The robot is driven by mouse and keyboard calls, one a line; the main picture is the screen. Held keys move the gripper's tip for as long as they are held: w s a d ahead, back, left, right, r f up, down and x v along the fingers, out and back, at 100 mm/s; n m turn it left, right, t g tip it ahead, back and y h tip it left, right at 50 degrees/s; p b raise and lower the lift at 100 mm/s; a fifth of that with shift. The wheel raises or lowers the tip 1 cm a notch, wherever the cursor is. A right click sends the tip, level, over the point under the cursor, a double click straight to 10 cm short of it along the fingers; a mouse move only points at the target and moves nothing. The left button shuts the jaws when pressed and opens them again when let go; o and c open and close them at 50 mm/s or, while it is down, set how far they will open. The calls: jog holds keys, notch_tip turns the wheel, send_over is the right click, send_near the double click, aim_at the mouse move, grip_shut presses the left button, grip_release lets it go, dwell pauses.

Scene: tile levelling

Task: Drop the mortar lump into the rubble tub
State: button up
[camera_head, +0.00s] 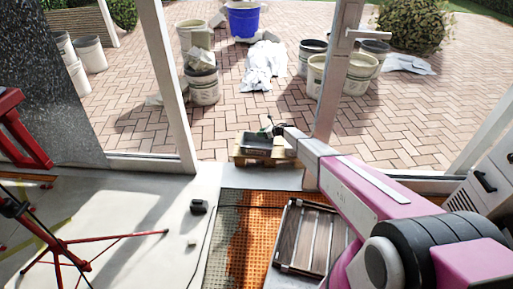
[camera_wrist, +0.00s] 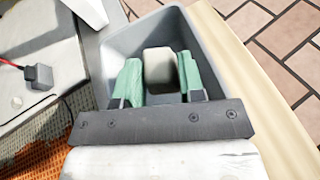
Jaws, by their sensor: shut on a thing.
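My gripper (camera_wrist: 160,78) has green fingers and is shut on the mortar lump (camera_wrist: 160,65), a pale beige-grey block between the fingertips. The rubble tub (camera_wrist: 112,58) is a grey open box below and around the fingers in the wrist view. The lump shows against the tub's inside; I cannot tell whether it touches the bottom. In the head view the tub (camera_head: 262,151) stands on a wooden pallet (camera_head: 240,159) by the doorway, with my gripper (camera_head: 269,130) above it. The lump is too small to make out there.
Orange matting (camera_head: 240,240) and a slatted wooden panel (camera_head: 308,236) lie before the pallet. A dark block (camera_head: 199,206) sits on the floor at left. A white door post (camera_head: 340,75) stands right of the tub. Several buckets and a white sheet (camera_head: 264,66) are on the paving outside.

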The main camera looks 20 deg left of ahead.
jog(key=shift+f, duration=1.4)
jog(key=o, duration=1)
jog(key=shift+o, duration=0.2)
jog(key=shift+d, duration=0.1)
jog(key=v, duration=0.7)
jog(key=shift+d+r, duration=0.1)
jog(key=shift+r, duration=0.05)
